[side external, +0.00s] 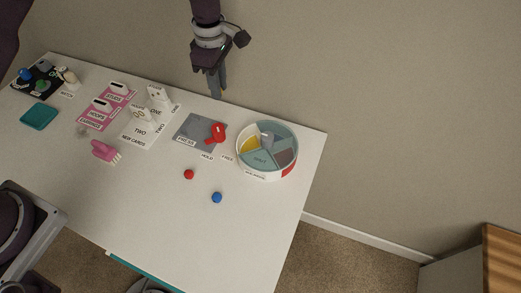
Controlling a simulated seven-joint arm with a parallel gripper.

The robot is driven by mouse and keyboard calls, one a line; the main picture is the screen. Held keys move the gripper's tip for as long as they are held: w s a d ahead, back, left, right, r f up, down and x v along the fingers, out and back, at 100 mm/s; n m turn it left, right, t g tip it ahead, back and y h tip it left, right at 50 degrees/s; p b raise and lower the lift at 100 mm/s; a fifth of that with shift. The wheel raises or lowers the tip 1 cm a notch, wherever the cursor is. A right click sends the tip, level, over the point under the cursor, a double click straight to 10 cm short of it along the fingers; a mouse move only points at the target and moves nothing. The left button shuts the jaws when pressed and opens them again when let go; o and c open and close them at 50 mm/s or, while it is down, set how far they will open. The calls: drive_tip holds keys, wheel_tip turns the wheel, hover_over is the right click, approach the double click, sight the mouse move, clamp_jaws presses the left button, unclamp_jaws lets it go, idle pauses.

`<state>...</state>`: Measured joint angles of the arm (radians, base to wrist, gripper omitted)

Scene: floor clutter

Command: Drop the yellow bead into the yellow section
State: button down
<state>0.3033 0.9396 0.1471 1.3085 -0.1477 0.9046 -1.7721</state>
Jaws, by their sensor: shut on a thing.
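My gripper (218,96) hangs above the back edge of the table, to the left of and higher than the round divided dish (241,158). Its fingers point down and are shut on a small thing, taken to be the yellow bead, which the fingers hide. No yellow bead shows on the table. The yellow section (249,145) is the left part of the dish; the other sections look teal, grey and brownish. A red bead (189,174) and a blue bead (217,197) lie on the table, left of and below the dish.
A grey panel (190,135) with a red lever (215,133) stands left of the dish. Farther left are white cards (140,133), pink card holders (92,122), a pink brush (104,151) and a teal tray (39,116). The front right of the table is clear.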

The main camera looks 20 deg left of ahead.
drive_tip(key=s+d+r, duration=0.1)
drive_tip(key=s+d, duration=0.3)
drive_tip(key=d, duration=0.8)
drive_tip(key=shift+w+a+f, duration=0.1)
drive_tip(key=shift+f, duration=1.3)
drive_tip(key=shift+w+f, duration=0.1)
drive_tip(key=shift+f, duration=1.3)
drive_tip(key=c, duration=1.2)
unclamp_jaws()
wheel_tip(320, 180, up, 7)
drive_tip(key=shift+r, duration=0.1)
